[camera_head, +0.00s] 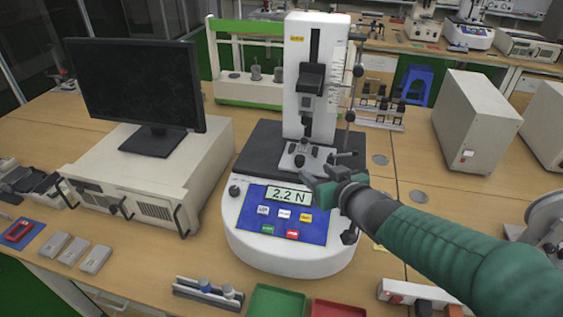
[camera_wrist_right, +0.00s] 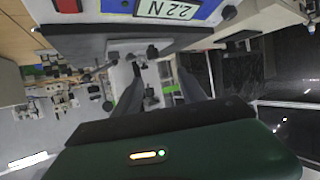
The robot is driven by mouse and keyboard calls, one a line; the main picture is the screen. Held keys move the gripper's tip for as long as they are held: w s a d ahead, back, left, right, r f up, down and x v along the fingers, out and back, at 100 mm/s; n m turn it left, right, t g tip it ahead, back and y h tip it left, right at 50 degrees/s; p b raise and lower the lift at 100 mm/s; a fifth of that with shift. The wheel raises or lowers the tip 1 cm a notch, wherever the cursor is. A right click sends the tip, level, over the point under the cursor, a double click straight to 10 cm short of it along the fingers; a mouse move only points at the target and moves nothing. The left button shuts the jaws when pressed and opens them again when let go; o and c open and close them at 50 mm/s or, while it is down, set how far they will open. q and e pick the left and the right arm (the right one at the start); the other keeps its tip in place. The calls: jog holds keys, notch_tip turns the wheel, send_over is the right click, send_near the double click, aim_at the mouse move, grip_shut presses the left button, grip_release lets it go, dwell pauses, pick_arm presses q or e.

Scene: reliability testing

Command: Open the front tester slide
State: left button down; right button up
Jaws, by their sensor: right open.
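The front tester (camera_head: 290,225) stands mid-table, with a round white base, a blue panel and a display reading 2.2 N. Its white column (camera_head: 318,40) carries a black carriage (camera_head: 310,78). A small metal fixture plate (camera_head: 290,160) with dark knobs sits on the black deck below. My right gripper (camera_head: 328,170) is open just in front of this fixture, over the rear of the panel. In the right wrist view, the open right gripper (camera_wrist_right: 158,88) has its fingers spread toward the fixture (camera_wrist_right: 128,50), with nothing clearly held. Contact cannot be told. My left gripper is out of view.
A monitor (camera_head: 135,85) on a beige unit (camera_head: 180,170) stands left. A green-framed rack (camera_head: 225,92) is behind. A beige box (camera_head: 475,120) stands right. Green (camera_head: 275,302) and red (camera_head: 338,309) trays and a vial holder (camera_head: 205,293) lie at the front edge.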

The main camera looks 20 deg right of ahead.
aim_at(301, 158)
jog(key=x, duration=0.4)
jog(key=d+b+x, duration=0.1)
jog(key=x, duration=0.3)
jog(key=d+f+x, duration=0.1)
jog(key=x, duration=0.3)
jog(key=shift+s+d+f, duration=0.1)
jog(key=shift+s+d, duration=0.1)
jog(key=shift+s, duration=0.05)
jog(key=shift+w+a+f+b, duration=0.1)
jog(key=shift+w+a+b, duration=0.1)
jog(key=shift+w, duration=0.3)
jog(key=shift+w+a+f+b, duration=0.1)
jog(key=shift+w+a+b, duration=0.1)
jog(key=shift+w, duration=0.35)
jog(key=shift+w+a, duration=0.35)
jog(key=shift+w, duration=0.05)
jog(key=shift+d, duration=0.2)
jog(key=shift+d+f, duration=0.1)
jog(key=shift+d, duration=0.25)
jog(key=c, duration=0.4)
jog(key=shift+c, duration=1.3)
jog(key=shift+a, duration=0.3)
grip_shut()
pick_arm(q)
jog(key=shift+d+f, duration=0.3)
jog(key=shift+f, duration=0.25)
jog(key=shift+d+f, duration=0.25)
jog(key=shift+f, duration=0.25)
pick_arm(e)
jog(key=shift+d, duration=0.1)
